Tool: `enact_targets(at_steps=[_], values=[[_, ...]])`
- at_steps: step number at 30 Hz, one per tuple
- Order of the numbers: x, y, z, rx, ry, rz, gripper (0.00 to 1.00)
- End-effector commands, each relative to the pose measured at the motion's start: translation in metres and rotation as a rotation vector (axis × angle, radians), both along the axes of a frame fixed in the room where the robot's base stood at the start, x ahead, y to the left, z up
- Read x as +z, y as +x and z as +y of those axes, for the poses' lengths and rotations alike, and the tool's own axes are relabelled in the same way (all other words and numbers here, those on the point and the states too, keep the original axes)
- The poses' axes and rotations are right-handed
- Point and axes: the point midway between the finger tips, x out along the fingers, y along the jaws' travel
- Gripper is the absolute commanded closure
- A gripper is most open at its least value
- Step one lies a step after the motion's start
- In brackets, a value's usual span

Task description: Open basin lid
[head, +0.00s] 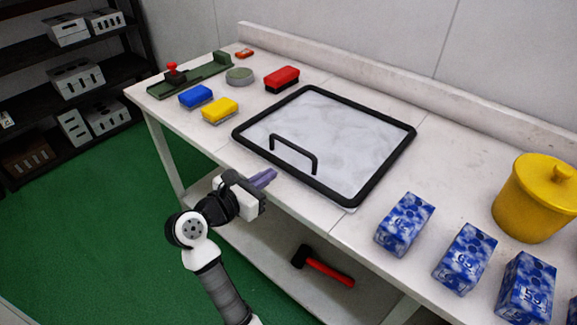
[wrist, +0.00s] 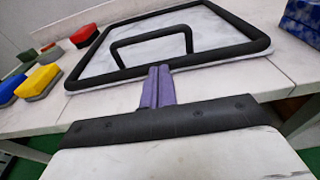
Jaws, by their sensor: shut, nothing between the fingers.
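The basin lid (head: 335,135) is a pale marbled panel with a thick black rim, lying flat and closed on the white table. Its black bar handle (head: 295,150) stands up near the lid's front-left edge. In the wrist view the lid (wrist: 215,40) is straight ahead, with its handle (wrist: 150,40) just beyond my fingers. My gripper (head: 264,178) is at the table's front edge, in front of the handle and apart from it. Its purple fingers (wrist: 157,88) are shut together with nothing between them. The basin under the lid is hidden.
Blue (head: 196,96), yellow (head: 220,110) and red (head: 282,78) brushes or sponges lie left of the lid. Several blue patterned boxes (head: 404,224) and a yellow lidded pot (head: 536,200) stand right. A red-handled tool (head: 328,270) lies on the lower shelf.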

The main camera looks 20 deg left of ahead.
Motion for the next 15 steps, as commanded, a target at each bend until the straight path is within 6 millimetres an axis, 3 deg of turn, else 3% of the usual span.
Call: enact_targets(at_steps=[15], values=[[-0.008, 0.078, -0.029, -0.002, -0.004, -0.004, 1.00]])
